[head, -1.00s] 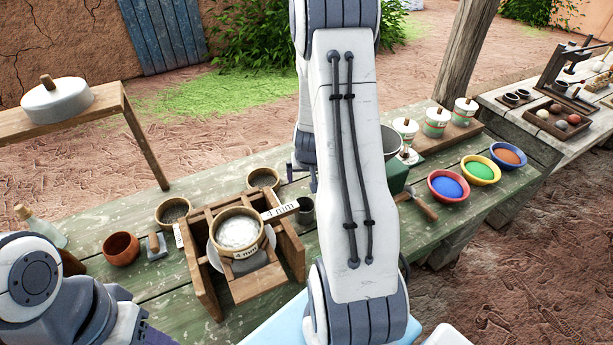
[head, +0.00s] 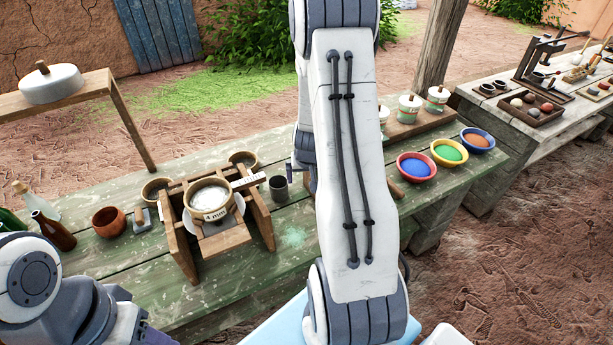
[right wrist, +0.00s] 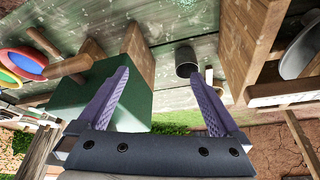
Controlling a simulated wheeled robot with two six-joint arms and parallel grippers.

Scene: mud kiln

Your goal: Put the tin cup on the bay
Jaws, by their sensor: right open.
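The tin cup (head: 279,188) is a small dark grey cup standing upright on the green plank table, right of the wooden sieve stand. In the right wrist view the cup (right wrist: 187,62) lies ahead of my right gripper (right wrist: 160,75), nearer the right-hand finger. The gripper is open and empty, with the cup beyond its fingertips. In the head view my right gripper (head: 290,172) is mostly hidden behind my own arm. Only links of my left arm show at lower left; its fingers are out of view. I cannot tell which spot is the bay.
The wooden stand (head: 179,231) holds a sieve labelled 4 mm (head: 211,199). A green block (right wrist: 85,98) is close to the left finger. Bowls of blue (head: 417,168), green and orange powder stand to the right. The table (head: 270,262) has bare room in front of the cup.

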